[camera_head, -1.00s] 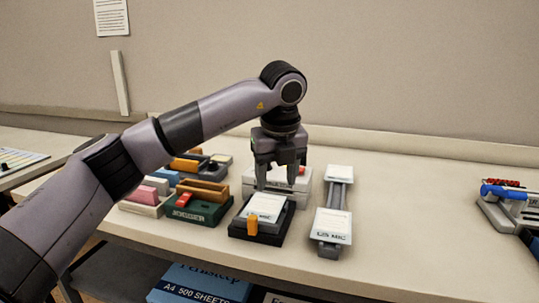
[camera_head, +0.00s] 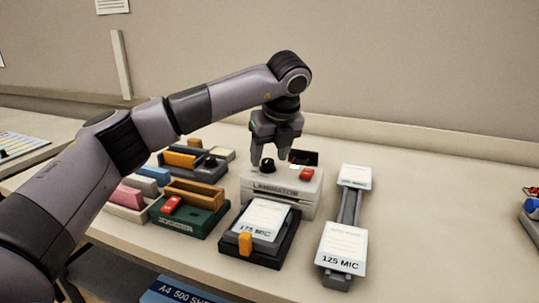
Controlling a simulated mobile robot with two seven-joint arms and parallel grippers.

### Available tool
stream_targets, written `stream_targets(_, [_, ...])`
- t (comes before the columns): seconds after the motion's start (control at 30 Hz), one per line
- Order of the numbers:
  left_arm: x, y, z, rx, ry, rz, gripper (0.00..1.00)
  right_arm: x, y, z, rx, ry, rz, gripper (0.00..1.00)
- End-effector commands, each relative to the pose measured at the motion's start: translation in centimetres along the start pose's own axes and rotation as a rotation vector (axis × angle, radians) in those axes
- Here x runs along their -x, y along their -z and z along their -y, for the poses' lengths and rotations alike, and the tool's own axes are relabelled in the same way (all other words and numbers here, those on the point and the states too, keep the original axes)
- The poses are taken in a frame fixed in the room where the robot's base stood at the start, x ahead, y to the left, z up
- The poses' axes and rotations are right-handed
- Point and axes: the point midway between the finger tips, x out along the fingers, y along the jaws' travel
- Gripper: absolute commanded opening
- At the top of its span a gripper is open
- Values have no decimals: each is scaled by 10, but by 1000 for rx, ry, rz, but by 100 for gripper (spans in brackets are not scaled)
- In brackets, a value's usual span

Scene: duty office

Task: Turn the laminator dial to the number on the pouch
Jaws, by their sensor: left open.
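The laminator (camera_head: 280,190) is a pale box labelled "LAMINATOR", standing at the middle of the desk. On its top are a black dial (camera_head: 267,165) and a red button (camera_head: 307,174). The dial's marks are too small to read. A white pouch (camera_head: 341,248) marked "125 MIC" lies at the front of a grey stand right of the laminator. Another pouch (camera_head: 261,219), whose print seems to read "175 MIC", lies on a black tray in front of it. My left gripper (camera_head: 268,160) is open, pointing down above the laminator by the dial. My right gripper is not in view.
A green device (camera_head: 190,218) with a red button stands left of the black tray, among several coloured blocks and a grey tray (camera_head: 195,165). A small dark panel (camera_head: 304,157) stands behind the laminator. The desk's right side (camera_head: 440,210) is mostly clear.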

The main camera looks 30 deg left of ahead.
Motion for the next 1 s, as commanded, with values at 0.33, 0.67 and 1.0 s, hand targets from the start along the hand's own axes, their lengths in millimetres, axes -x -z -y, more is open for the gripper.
stream_targets(0.33, [-13,0,0,-1,1,0,57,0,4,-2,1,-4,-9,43])
stream_targets(0.67, [-13,0,0,-1,1,0,1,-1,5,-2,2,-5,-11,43])
stream_targets(1.0, [-14,0,-1,-58,26,0,1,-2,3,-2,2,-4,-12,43])
